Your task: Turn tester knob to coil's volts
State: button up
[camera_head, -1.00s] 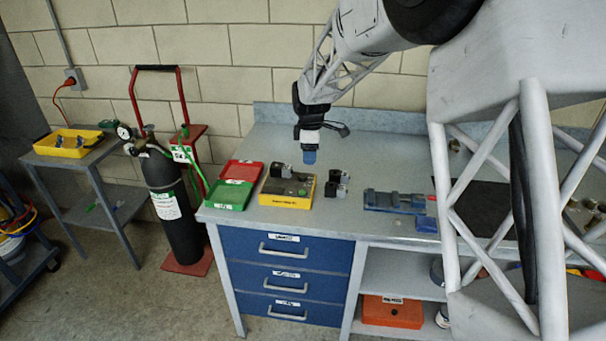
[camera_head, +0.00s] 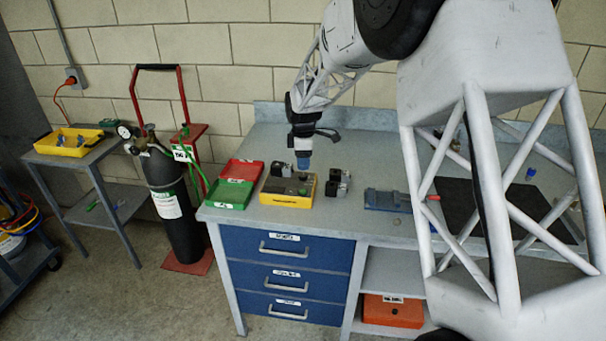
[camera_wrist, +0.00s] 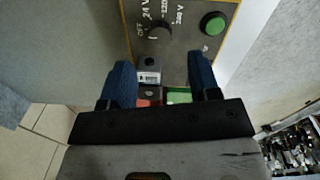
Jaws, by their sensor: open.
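The tester is a yellow-edged box (camera_head: 272,198) on the bench in the head view. Its grey panel fills the top of the wrist view, with a dark round knob (camera_wrist: 160,31) and a green button (camera_wrist: 213,23). Marks around the knob read OFF, 24 V, 120 and what looks like 240 V; its exact setting is unclear. A small grey coil block with a white label (camera_wrist: 149,76) shows between the fingers; its print is too small to read. My gripper (camera_wrist: 161,64) is open and empty, blue fingers apart, short of the knob. In the head view my gripper (camera_head: 303,162) is above the tester.
Dark blocks (camera_head: 340,176) stand right of the tester. A red tray (camera_head: 243,169) and a green tray (camera_head: 231,194) lie to its left. A blue fixture (camera_head: 384,200) sits further right. The bench between the blocks and the fixture is clear.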

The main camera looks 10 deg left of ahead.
aim_at(303, 175)
jog(key=shift+w+f, duration=0.1)
jog(key=shift+f, duration=2.95)
jog(key=c, duration=0.9)
